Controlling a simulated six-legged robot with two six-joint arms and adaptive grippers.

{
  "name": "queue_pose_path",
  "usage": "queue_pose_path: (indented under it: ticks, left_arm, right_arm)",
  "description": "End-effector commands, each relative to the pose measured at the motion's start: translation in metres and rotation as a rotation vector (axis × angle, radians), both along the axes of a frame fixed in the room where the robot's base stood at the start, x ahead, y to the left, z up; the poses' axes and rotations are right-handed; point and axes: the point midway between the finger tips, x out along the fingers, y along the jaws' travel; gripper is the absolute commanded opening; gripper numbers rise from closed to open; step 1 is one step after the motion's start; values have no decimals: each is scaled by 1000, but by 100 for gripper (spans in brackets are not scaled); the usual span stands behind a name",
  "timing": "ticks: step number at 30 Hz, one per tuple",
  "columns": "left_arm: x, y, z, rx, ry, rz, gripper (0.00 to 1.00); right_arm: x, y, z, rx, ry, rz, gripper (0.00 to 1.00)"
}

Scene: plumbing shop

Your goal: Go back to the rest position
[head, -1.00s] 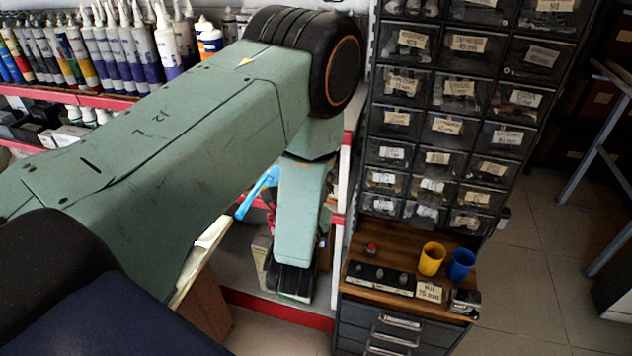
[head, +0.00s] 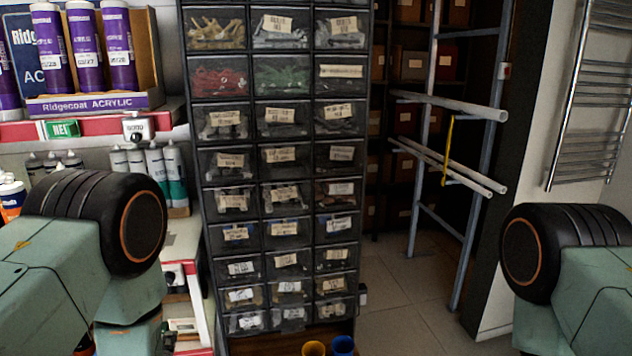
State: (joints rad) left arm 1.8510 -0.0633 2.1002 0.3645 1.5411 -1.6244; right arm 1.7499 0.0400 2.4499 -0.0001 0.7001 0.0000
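My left arm comes in at the lower left, its black elbow joint raised and the forearm hanging down out of the picture. My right arm shows at the lower right in the same bent pose, also cut off by the bottom edge. Neither gripper is in view. A tall black cabinet of small labelled drawers (head: 278,188) stands straight ahead between the two arms. A yellow cup (head: 313,348) and a blue cup (head: 342,345) show only their tops on the wooden ledge (head: 285,345) at the cabinet's foot.
Shelves with purple sealant tubes (head: 81,45) and teal tubes (head: 165,175) stand at the left, close to my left arm. A rack with white pipes (head: 450,105) stands at the back right. A towel radiator (head: 590,100) hangs on the right wall. Tiled floor (head: 410,285) is clear right of the cabinet.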

Motion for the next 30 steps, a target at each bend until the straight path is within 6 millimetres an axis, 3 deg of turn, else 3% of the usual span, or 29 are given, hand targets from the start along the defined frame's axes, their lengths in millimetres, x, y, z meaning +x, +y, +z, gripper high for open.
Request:
queue_pose_path:
  ticks: [5,11,18,24,30]
  left_arm:
    - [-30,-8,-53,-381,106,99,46]
    - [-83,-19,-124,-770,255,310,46]
    - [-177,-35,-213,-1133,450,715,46]
    - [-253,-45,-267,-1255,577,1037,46]
    - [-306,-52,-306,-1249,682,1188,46]
  right_arm:
    - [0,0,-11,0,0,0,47]
    - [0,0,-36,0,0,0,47]
    - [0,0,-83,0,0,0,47]
    - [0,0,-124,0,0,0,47]
    - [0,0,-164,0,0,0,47]
